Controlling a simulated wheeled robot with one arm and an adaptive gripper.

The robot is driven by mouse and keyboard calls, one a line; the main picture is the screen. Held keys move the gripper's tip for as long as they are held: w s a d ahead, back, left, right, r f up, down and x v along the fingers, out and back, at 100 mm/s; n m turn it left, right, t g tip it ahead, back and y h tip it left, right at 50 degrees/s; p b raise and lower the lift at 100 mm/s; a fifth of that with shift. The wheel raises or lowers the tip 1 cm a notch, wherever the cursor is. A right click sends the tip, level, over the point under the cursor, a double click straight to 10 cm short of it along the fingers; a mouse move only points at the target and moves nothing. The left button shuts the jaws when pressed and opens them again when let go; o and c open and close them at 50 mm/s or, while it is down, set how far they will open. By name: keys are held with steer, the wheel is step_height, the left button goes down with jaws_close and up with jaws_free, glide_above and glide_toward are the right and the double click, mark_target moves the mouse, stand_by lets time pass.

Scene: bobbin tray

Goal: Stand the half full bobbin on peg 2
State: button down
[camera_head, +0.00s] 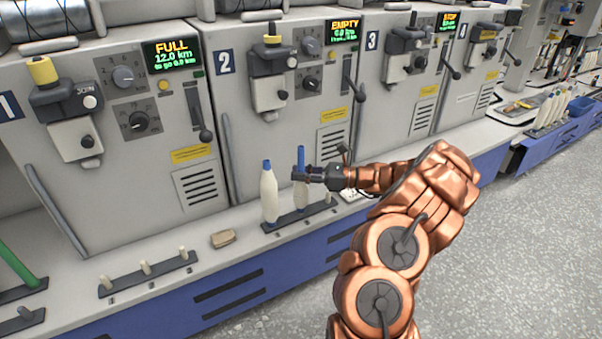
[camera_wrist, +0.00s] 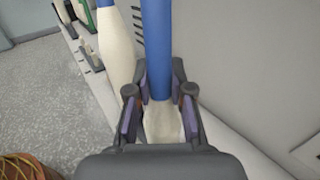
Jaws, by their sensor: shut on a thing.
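My gripper (camera_head: 301,175) is shut on the blue tube of a slim bobbin (camera_head: 303,195) with pale yarn on its lower part. The bobbin is upright above the middle of the dark peg rack (camera_head: 290,221) in front of machine 2. The wrist view shows its blue tube (camera_wrist: 156,45) between the fingers (camera_wrist: 159,100), with pale yarn below. Its foot seems at the rack, but I cannot tell whether it is seated on a peg. A fatter white bobbin (camera_head: 268,195) with a blue tip stands at the rack's left end. A bare peg (camera_head: 328,197) is at the right end.
Another rack (camera_head: 148,274) with bare pegs lies in front of machine 1. A small tan block (camera_head: 222,238) lies between the racks. A green tube (camera_head: 17,264) stands at far left. Machine fronts rise close behind. White bobbins and a blue bin (camera_head: 580,106) are at far right.

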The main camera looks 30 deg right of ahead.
steer(key=shift+f, duration=0.5)
steer(key=c, duration=1.3)
jaws_free()
steer(key=shift+p+v, duration=0.75)
steer(key=shift+v, duration=0.25)
steer(key=p+v, duration=0.4)
steer(key=v, duration=0.5)
